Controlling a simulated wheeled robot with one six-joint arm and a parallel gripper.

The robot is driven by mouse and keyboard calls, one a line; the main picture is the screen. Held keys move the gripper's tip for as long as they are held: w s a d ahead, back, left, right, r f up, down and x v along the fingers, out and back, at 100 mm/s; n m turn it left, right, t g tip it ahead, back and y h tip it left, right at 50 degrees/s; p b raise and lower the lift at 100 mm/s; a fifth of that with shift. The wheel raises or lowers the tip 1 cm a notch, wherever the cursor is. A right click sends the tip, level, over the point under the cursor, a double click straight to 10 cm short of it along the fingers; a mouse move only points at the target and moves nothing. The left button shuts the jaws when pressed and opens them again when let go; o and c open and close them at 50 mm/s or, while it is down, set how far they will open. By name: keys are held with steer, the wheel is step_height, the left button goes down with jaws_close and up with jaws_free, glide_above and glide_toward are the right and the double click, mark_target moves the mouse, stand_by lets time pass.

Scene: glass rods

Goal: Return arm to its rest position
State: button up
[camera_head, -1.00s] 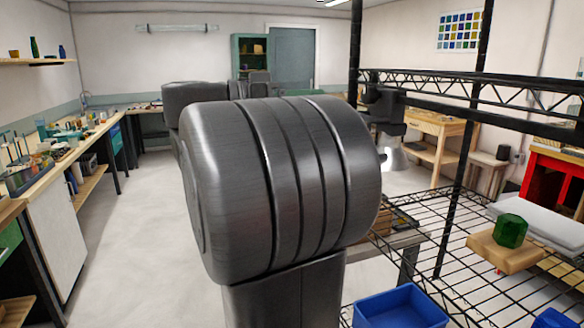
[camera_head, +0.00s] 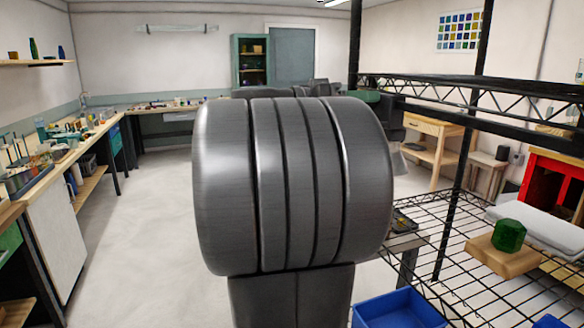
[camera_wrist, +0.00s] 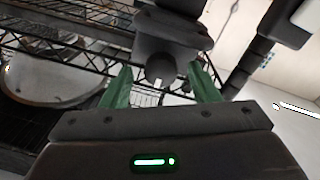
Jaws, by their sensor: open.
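My gripper (camera_wrist: 160,82) shows in the wrist view with its two green fingers spread apart and nothing visible between them. A dark part stands beyond the fingers, along with wire shelving. In the head view my large grey arm joint fills the middle, and dark arm parts show behind it. The gripper's fingers cannot be made out clearly there, so its exact place relative to the shelf is unclear.
A black wire shelf (camera_head: 440,232) stands at right, near my arm. A cluttered workbench (camera_head: 50,178) runs along the left. The floor (camera_head: 140,215) between is clear.

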steer(key=shift+n, duration=1.3)
